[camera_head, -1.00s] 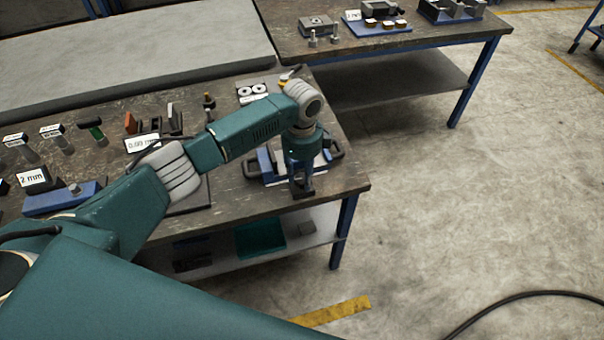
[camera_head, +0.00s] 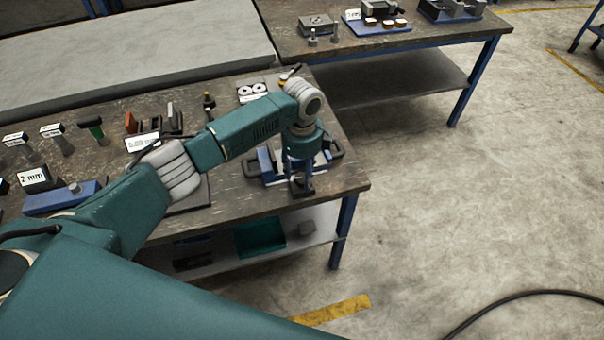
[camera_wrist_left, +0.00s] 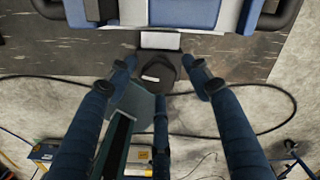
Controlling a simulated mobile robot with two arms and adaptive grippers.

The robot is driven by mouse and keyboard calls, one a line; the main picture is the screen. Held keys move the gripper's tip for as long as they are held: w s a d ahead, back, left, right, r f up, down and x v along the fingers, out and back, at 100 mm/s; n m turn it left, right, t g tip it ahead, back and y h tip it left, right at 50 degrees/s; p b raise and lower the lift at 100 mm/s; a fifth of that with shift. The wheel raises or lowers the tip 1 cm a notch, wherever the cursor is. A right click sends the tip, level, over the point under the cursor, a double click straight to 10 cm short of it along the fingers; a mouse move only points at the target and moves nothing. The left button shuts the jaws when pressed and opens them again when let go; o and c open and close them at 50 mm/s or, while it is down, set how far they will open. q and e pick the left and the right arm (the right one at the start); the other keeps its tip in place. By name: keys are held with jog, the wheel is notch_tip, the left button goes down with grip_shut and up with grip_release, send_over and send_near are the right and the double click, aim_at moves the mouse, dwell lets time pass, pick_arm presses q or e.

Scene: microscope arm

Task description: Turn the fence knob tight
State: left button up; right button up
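A black round knob (camera_wrist_left: 157,72) with a small pale label shows in the left wrist view, at the near side of a blue and grey fixture (camera_wrist_left: 185,14). I take it for the fence knob. In the head view the fixture (camera_head: 265,166) stands at the table's right end, partly hidden by my arm. My left gripper (camera_head: 300,180) points down at its front side. In the wrist view my left gripper's (camera_wrist_left: 158,78) blue fingers are spread around the knob, with gaps visible at the sides. Whether the lower finger touches it I cannot tell. My right gripper is not in view.
The fixture has black side handles (camera_wrist_left: 283,15). Several tools and blocks, including a blue block marked 2 mm (camera_head: 60,198), stand on the left of the worktable (camera_head: 230,190). A teal bin (camera_head: 262,236) sits on the shelf below. Open floor lies to the right.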

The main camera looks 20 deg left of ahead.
aim_at(302, 177)
pick_arm(q)
jog(key=shift+r, duration=0.1)
notch_tip(302, 177, up, 12)
dwell(0.6)
dwell(0.4)
